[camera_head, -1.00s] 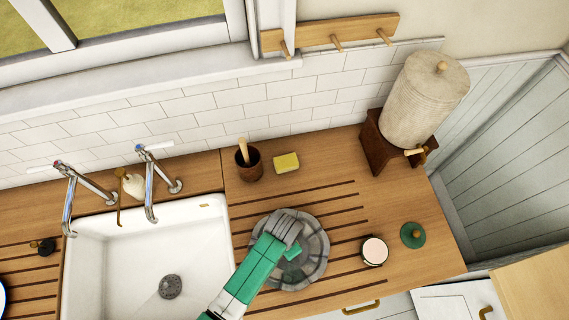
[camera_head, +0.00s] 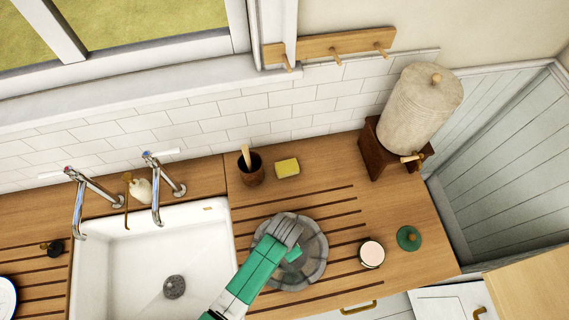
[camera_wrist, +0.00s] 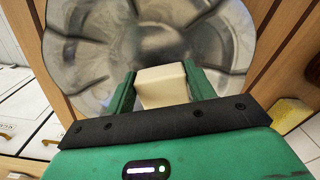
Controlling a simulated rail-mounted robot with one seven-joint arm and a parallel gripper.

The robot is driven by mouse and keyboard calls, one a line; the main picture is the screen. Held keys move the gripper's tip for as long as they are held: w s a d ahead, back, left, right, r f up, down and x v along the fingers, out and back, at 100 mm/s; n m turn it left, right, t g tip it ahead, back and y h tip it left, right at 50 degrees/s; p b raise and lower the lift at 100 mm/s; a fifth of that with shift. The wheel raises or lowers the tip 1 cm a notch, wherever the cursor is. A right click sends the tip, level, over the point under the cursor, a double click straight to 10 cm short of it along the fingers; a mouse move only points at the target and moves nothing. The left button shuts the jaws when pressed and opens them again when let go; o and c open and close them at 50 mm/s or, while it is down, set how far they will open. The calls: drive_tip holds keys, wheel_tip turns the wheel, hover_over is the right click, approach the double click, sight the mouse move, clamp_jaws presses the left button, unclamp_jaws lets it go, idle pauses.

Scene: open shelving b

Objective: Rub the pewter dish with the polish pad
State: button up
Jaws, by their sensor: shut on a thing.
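The pewter dish (camera_head: 312,270) is a round grey plate with a lobed rim, lying on the grooved wooden drainboard right of the sink. In the wrist view the dish (camera_wrist: 85,60) fills the upper part, with darker patches on its shiny surface. My gripper (camera_head: 291,253) is over the middle of the dish. In the wrist view its green fingers (camera_wrist: 160,92) are shut on a cream block, the polish pad (camera_wrist: 162,84). The pad is over the dish; I cannot tell whether it touches. In the head view my gripper hides the pad.
An open round tin (camera_head: 371,254) and a green knobbed lid (camera_head: 408,238) stand right of the dish. A yellow sponge (camera_head: 287,168) and a wooden pot (camera_head: 251,170) are behind it. A crock (camera_head: 420,103) on a stand is back right. The sink (camera_head: 150,260) lies left.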

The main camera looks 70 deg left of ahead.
wheel_tip(320, 180, up, 4)
drive_tip(key=p, duration=0.3)
drive_tip(key=shift+r+p, duration=0.35)
drive_tip(key=shift+r, duration=0.6)
